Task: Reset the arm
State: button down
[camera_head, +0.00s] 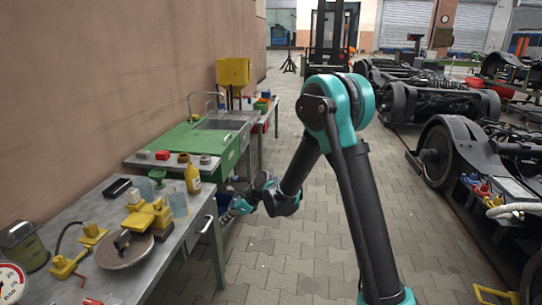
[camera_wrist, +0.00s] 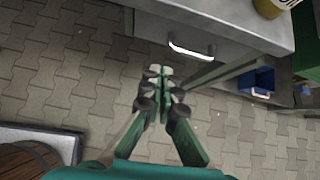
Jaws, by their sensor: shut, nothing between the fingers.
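My arm, teal and black, rises from the lower right of the head view and bends down to the left at its elbow. My gripper (camera_head: 238,207) hangs beside the right edge of the grey workbench (camera_head: 191,226), below its top. In the wrist view my gripper (camera_wrist: 162,72) is shut and empty, with its fingers together above the paved floor (camera_wrist: 85,80). The fingers lie close to the bench's drawer front with a pale handle (camera_wrist: 191,51), apparently apart from it.
The workbench carries a yellow bottle (camera_head: 193,179), a round plate (camera_head: 125,250) and yellow tools. A green sink bench (camera_head: 190,140) stands behind. Black bogies (camera_head: 450,150) line the right. A blue bin (camera_wrist: 257,82) is near the bench. Paved floor between is open.

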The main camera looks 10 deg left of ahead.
jog(key=s+d+r+n+t+h, duration=0.1)
jog(key=s+d+r+n, duration=0.15)
jog(key=d, duration=0.65)
jog(key=s+d+r+n+t+h, duration=0.15)
jog(key=d+n, duration=0.25)
jog(key=d, duration=0.4)
jog(key=s+d+r+n+h, duration=0.2)
jog(key=d+n, duration=0.1)
jog(key=d, duration=0.6)
jog(key=s+d+f+n+h, duration=0.2)
jog(key=s+d+n+h, duration=0.2)
jog(key=s+d+n, duration=0.4)
jog(key=s+d, duration=0.6)
jog(key=d, duration=0.5)
jog(key=shift+s+n+t, duration=0.35)
jog(key=shift+s, duration=0.05)
jog(key=shift+a+f, duration=0.1)
jog(key=shift+a, duration=0.05)
